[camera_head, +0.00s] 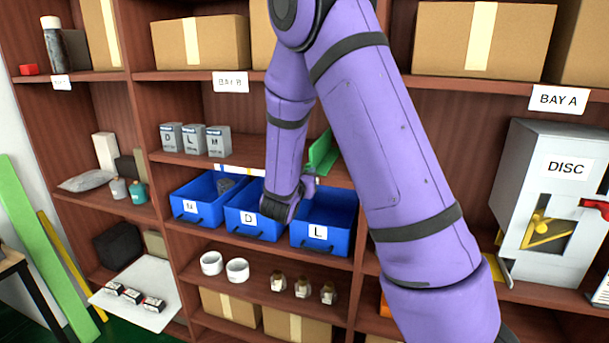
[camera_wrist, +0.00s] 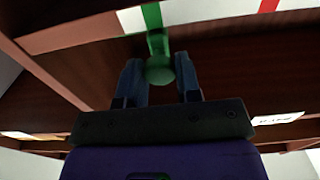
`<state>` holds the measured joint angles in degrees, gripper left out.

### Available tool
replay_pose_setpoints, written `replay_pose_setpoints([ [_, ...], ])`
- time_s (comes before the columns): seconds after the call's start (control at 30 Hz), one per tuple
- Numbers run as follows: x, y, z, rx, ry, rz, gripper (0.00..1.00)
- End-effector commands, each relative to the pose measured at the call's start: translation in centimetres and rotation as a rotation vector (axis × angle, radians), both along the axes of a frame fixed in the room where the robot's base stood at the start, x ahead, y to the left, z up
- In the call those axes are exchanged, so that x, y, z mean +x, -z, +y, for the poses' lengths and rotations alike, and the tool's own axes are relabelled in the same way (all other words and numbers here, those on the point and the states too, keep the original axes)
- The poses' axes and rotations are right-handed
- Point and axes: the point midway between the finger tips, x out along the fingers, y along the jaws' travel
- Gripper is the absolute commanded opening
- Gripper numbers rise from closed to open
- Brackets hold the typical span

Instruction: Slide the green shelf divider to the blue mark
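The green divider (camera_head: 320,153) stands on the middle shelf in the head view, partly hidden behind my arm. In the wrist view its green body (camera_wrist: 151,16) crosses the white strip at the shelf edge, and its rounded knob (camera_wrist: 160,72) hangs toward me. My gripper (camera_wrist: 159,66) has one finger on each side of the knob, very close to it. I cannot tell whether the fingers press on it. A white strip (camera_head: 236,169) runs along the shelf edge left of my wrist. A red mark (camera_wrist: 268,5) shows to the right.
Blue bins labelled N (camera_head: 190,211), D (camera_head: 243,218) and L (camera_head: 320,235) sit below my wrist. Grey boxes (camera_head: 195,140) stand left of the divider on its shelf. The DISC dispenser (camera_head: 565,190) is at right. Cups and small bottles (camera_head: 302,288) stand below the bins.

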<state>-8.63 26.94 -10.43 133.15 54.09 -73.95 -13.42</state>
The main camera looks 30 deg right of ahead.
Motion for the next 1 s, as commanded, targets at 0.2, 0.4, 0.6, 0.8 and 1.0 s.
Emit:
replay_pose_setpoints([
  [0.2, 0.1, 0.0, 0.1, 0.000, -0.001, 0.000, 0.00],
  [0.4, 1.9, 0.0, 1.6, 0.001, -0.004, -0.002, 0.00],
  [0.6, 6.0, 0.0, 4.9, 0.001, -0.006, -0.003, 0.00],
  [0.8, 11.4, 0.0, 9.1, 0.002, -0.006, -0.004, 0.00],
  [1.0, 16.0, 0.0, 12.7, 0.002, -0.005, -0.004, 0.00],
])
